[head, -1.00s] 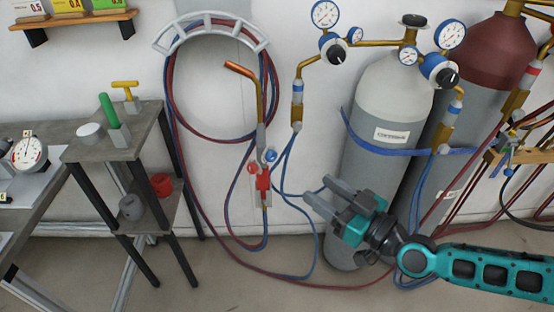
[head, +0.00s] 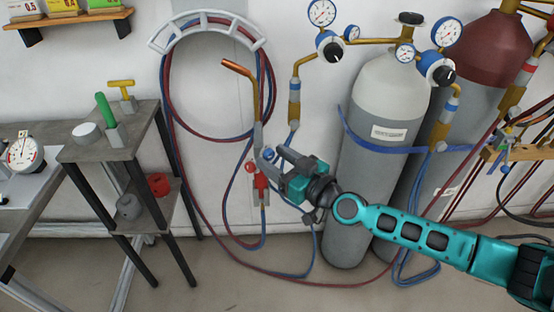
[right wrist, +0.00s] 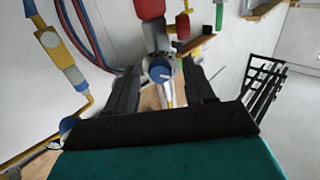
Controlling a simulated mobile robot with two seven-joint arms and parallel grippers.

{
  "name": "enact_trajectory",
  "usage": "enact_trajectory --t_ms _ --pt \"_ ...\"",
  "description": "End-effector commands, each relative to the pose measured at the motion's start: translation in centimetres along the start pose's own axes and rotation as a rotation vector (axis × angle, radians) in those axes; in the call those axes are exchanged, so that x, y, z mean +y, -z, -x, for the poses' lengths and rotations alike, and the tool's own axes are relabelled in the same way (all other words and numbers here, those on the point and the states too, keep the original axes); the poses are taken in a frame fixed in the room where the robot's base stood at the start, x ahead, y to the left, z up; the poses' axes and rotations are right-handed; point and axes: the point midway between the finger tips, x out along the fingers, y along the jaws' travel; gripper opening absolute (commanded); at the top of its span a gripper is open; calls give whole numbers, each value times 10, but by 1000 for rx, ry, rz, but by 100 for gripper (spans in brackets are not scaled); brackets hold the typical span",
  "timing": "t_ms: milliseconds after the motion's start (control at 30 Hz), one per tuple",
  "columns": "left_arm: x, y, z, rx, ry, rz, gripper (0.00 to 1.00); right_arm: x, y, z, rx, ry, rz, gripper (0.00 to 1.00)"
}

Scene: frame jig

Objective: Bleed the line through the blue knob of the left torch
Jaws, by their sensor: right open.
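The left torch (head: 255,95) hangs against the wall below the hose rack, with a bent copper tip and a red valve body (head: 262,182). Its blue knob (head: 268,153) shows in the head view beside my right gripper's fingertips. A red knob (head: 250,168) sits on the torch's left side. My right gripper (head: 273,158) is open and points left at the torch. In the right wrist view the blue knob (right wrist: 160,70) has a pale mark and appears between the two open fingers (right wrist: 162,84); I cannot tell whether they touch it. My left gripper is not in view.
Red and blue hoses (head: 172,130) loop from the rack (head: 210,28) and down to the floor. A grey cylinder (head: 375,175) and a maroon-topped one (head: 490,55) stand at the right. A small shelf table (head: 130,135) is at the left. A second torch (head: 508,145) is at far right.

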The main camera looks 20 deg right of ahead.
Motion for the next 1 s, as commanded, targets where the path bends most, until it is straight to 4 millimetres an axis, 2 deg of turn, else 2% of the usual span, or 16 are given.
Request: enact_trajectory --t_ms 200,767,1000 --pt "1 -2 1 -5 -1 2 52 0 0 0 0 0 0 54" --pt "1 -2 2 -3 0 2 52 0 0 0 1 0 -1 0" --pt "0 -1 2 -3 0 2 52 0 1 0 0 -1 -17 0"
